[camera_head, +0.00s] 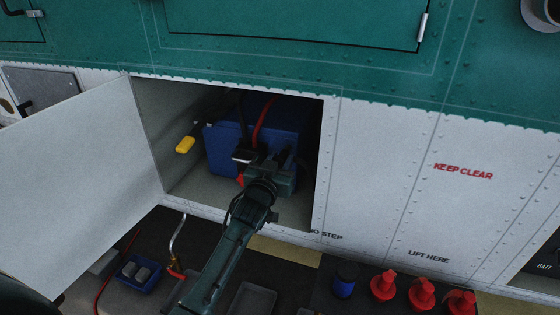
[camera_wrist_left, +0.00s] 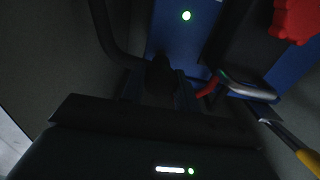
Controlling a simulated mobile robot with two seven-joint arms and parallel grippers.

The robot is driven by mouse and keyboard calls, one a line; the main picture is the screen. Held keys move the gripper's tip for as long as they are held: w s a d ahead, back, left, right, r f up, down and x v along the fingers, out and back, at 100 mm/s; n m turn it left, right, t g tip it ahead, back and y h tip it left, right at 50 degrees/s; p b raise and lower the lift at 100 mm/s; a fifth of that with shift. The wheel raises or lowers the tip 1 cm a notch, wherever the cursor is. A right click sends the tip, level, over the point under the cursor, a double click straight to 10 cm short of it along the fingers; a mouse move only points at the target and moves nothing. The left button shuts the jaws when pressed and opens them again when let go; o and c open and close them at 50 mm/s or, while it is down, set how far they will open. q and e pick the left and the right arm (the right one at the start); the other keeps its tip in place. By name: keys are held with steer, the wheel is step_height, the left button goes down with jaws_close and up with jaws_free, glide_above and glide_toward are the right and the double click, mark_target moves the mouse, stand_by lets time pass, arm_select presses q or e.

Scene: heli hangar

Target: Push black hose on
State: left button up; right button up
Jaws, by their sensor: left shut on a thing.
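My left gripper (camera_head: 262,160) reaches into the open bay in front of a blue box (camera_head: 222,148). In the left wrist view the black hose (camera_wrist_left: 106,32) curves down from the upper left to my dark jaws (camera_wrist_left: 160,85). The jaws are shut on it, though the contact is dark and hard to see. The blue box (camera_wrist_left: 180,30) stands just beyond the jaws, with a small green light on its face. The fitting for the hose cannot be made out, and I cannot tell whether the hose touches one. My right gripper is out of view.
A white door (camera_head: 80,150) hangs open at the bay's left. A yellow-ended part (camera_head: 185,145) sits left of the box. A red hose (camera_head: 264,120) runs over the box. Below are a blue bin (camera_head: 138,275), a grey tray (camera_head: 250,300) and several red bottles (camera_head: 383,287).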

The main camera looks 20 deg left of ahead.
mark_target(284, 151)
arm_select(q)
jaws_close()
steer(key=w+b, duration=0.1)
steer(key=w, duration=0.1)
steer(key=shift+w, duration=0.4)
steer(key=shift+r, duration=0.2)
steer(key=shift+o, duration=1.1)
jaws_free()
steer(key=o, duration=0.3)
steer(key=shift+w+f, duration=0.15)
steer(key=shift+f, duration=0.05)
steer(key=shift+o, duration=0.4)
steer(key=shift+s, duration=0.2)
